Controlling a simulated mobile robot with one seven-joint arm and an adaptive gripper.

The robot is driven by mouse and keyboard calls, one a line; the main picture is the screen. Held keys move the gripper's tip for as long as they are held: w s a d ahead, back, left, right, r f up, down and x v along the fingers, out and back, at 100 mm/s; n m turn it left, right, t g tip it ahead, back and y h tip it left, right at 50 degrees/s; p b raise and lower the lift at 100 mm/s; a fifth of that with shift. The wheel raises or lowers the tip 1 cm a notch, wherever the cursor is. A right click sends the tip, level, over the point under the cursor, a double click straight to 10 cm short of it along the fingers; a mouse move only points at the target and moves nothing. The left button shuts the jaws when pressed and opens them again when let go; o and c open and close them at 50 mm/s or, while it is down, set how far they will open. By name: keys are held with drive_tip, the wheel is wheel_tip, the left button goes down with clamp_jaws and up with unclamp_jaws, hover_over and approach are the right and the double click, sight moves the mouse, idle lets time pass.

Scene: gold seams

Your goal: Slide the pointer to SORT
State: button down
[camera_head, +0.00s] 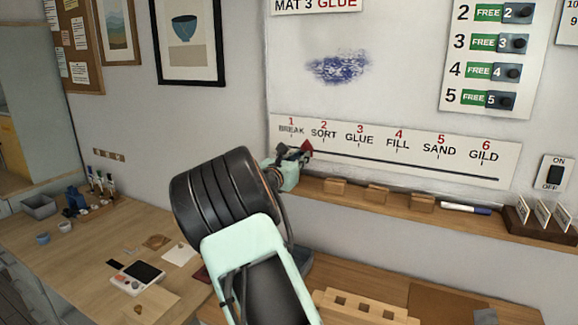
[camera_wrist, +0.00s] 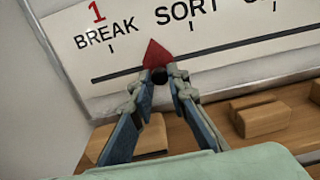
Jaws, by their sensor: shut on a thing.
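The red triangular pointer (camera_head: 306,147) sits on the dark slot line of the white step board (camera_head: 400,172) on the wall. In the wrist view the pointer (camera_wrist: 155,57) points up, with its tip between the BREAK and SORT tick marks. My gripper (camera_wrist: 158,77) is shut on the dark knob below the red triangle, one finger on each side. In the head view my gripper (camera_head: 290,160) reaches the left end of the board, and my arm hides part of the shelf below. The slot to the right of the pointer is clear.
A wooden shelf (camera_head: 340,202) runs just below the board. It holds several wooden blocks (camera_head: 378,194), a blue-capped marker (camera_head: 465,209) and a card holder (camera_head: 535,232). A switch (camera_head: 554,174) is on the wall at right. A worktable (camera_head: 90,240) stands at left.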

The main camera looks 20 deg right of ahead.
drive_tip(key=s+d+b, duration=0.3)
drive_tip(key=shift+s+d+f, duration=0.1)
drive_tip(key=shift+s+d, duration=0.3)
drive_tip(key=shift+s, duration=0.05)
drive_tip(key=shift+r, duration=0.2)
drive_tip(key=c, duration=1.8)
unclamp_jaws()
drive_tip(key=shift+c, duration=0.2)
drive_tip(key=shift+a+f, duration=0.1)
drive_tip(key=v, duration=1.2)
